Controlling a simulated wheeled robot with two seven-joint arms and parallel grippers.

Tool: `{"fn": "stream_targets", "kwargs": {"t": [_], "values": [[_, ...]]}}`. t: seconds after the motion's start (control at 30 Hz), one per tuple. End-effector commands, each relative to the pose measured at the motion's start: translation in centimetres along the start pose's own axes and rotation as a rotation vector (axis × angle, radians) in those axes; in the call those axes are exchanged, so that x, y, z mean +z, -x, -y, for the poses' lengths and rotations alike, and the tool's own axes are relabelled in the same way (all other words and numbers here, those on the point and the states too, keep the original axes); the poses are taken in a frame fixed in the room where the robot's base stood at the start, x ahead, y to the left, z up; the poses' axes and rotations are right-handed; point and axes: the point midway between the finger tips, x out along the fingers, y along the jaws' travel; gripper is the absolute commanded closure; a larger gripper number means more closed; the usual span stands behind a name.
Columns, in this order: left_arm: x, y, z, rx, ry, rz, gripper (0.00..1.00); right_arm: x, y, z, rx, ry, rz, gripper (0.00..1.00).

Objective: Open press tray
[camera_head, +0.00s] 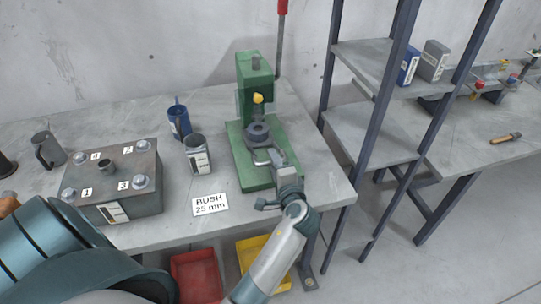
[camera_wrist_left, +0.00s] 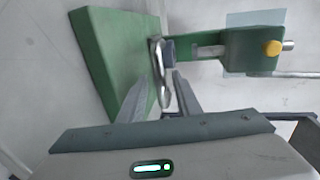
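A dark round piece (camera_head: 257,133) sits low on the press. The press tray's metal loop handle (camera_head: 264,160) sticks out at the front; it also shows in the left wrist view (camera_wrist_left: 158,75). My left gripper (camera_head: 273,168) is at the front of the press, by the handle. In the left wrist view its fingers (camera_wrist_left: 160,90) are apart, with the handle loop between or just beyond their tips. Contact cannot be told. My right gripper is not in view.
Left of the press stand a jar (camera_head: 197,155), a blue mug (camera_head: 179,120) and a bolted metal block (camera_head: 120,190). A "BUSH 25 mm" card (camera_head: 210,204) lies in front. Red (camera_head: 196,275) and yellow (camera_head: 258,262) bins are below. A shelf rack (camera_head: 365,140) stands right.

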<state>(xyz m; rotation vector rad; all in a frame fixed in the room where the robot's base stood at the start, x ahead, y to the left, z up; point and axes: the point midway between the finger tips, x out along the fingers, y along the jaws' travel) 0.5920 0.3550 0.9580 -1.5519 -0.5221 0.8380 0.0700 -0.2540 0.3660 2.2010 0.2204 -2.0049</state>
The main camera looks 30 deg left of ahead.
Motion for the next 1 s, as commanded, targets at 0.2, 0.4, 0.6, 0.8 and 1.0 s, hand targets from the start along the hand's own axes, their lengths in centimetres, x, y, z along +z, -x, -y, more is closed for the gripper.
{"fn": "stream_targets", "kwargs": {"t": [0.2,0.4,0.6,0.8,1.0], "values": [[0.01,0.19,-0.17,0.001,0.001,0.001,0.69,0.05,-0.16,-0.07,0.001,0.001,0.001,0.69],[0.01,0.19,-0.14,0.000,0.001,0.001,0.69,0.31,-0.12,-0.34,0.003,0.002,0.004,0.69],[0.01,0.17,-0.14,0.000,0.001,0.001,1.00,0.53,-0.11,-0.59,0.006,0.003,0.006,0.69],[0.01,0.12,-0.13,0.000,0.001,0.001,1.00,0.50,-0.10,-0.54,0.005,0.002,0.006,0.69],[0.02,-0.52,-0.02,0.001,0.001,0.002,1.00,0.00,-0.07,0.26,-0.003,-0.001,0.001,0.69]]}}
